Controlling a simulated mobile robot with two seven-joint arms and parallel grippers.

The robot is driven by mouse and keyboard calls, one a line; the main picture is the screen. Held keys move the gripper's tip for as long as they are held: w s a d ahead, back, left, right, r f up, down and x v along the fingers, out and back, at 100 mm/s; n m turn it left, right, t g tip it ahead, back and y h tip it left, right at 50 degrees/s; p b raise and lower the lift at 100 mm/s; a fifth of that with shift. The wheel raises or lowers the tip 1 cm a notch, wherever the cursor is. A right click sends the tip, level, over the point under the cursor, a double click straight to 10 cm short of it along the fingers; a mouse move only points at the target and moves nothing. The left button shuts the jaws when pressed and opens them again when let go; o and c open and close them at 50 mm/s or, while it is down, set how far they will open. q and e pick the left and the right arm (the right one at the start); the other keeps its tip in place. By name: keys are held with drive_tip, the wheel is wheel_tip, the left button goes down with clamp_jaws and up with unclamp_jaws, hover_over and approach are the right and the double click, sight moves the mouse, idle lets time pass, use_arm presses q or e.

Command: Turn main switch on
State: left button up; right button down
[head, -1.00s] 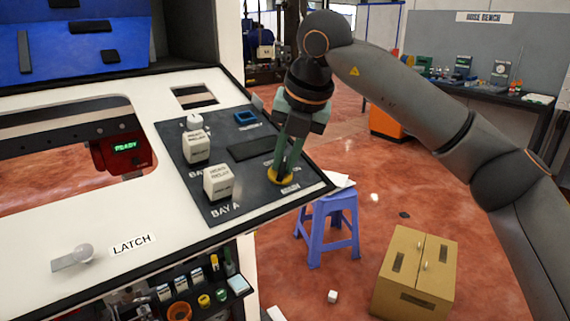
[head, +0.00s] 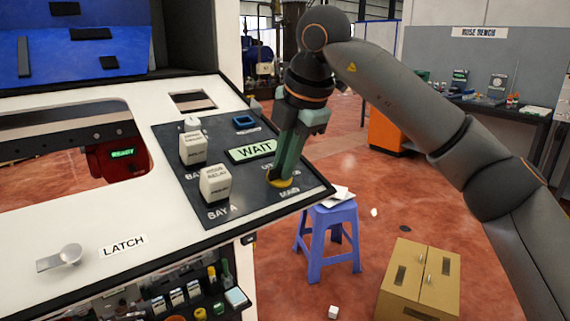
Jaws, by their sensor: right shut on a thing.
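The main switch (head: 281,183) is at the lower right corner of the dark control panel (head: 240,205), with a yellow base and a partly covered "MAIN" label beside it. My right gripper (head: 280,176) points down onto it and is shut on its knob, which the fingers mostly hide. A display (head: 253,150) on the panel is lit green and reads "WAIT". My left gripper is not in view.
Two white relay blocks (head: 214,183) stand on the panel left of the switch. A latch handle (head: 68,255) is at the lower left.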

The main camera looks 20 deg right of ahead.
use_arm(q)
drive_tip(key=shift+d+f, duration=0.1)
use_arm(e)
drive_tip(key=shift+m, duration=0.3)
drive_tip(key=c, duration=0.9)
unclamp_jaws()
use_arm(q)
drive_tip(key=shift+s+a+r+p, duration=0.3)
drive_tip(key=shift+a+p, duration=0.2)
drive_tip(key=shift+p, duration=0.2)
use_arm(e)
drive_tip(key=v, duration=1.2)
drive_tip(key=shift+s+r, duration=0.1)
drive_tip(key=shift+r, duration=0.15)
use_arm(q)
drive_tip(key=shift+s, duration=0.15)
use_arm(e)
drive_tip(key=shift+d, duration=0.1)
